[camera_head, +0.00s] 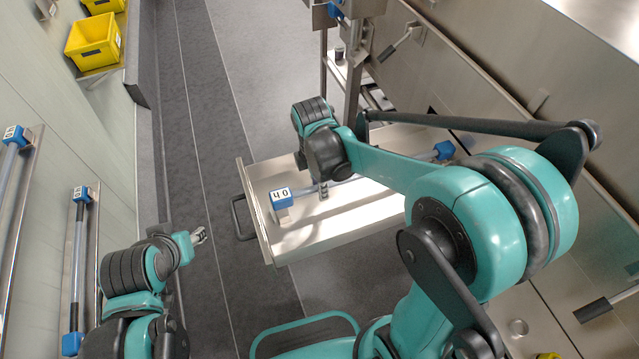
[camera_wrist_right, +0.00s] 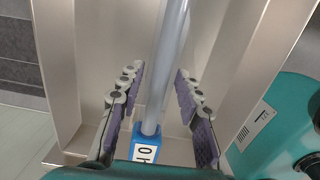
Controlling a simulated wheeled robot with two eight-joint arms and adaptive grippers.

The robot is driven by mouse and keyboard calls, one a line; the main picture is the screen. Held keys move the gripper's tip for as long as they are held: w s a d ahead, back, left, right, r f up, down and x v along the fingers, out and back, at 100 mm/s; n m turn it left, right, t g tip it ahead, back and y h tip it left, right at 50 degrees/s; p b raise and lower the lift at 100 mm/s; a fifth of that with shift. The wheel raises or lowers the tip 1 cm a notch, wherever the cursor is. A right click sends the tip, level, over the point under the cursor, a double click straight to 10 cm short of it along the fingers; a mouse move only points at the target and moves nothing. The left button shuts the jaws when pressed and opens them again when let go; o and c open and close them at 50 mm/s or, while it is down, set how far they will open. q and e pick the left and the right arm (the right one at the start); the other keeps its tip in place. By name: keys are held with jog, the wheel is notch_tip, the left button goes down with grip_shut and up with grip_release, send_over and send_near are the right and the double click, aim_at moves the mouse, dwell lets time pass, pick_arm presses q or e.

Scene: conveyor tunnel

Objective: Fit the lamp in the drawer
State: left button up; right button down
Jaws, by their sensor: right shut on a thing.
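My right gripper (camera_head: 323,189) reaches down into the drawer area and is shut on the lamp near the marked cap. In the right wrist view the tube (camera_wrist_right: 168,65) runs between its finger pads (camera_wrist_right: 155,85). My left gripper (camera_head: 199,236) is over the aisle, away from the drawer; its finger opening is unclear.
The drawer's dark handle (camera_head: 240,217) faces the aisle. More blue-capped lamps (camera_head: 80,225) hang on the left wall. Yellow bins (camera_head: 94,42) stand at the far left. The grey aisle floor (camera_head: 200,120) is clear.

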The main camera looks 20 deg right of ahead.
aim_at(319, 202)
jog(key=shift+f, duration=0.2)
dwell(0.4)
jog(key=shift+f+b, duration=2)
jog(key=shift+f, duration=0.25)
jog(key=shift+r, duration=0.15)
jog(key=c, duration=1)
grip_release()
jog(key=shift+o, duration=0.2)
jog(key=r, duration=0.8)
jog(key=a+r, duration=0.1)
jog(key=r, duration=0.3)
jog(key=shift+a, duration=0.1)
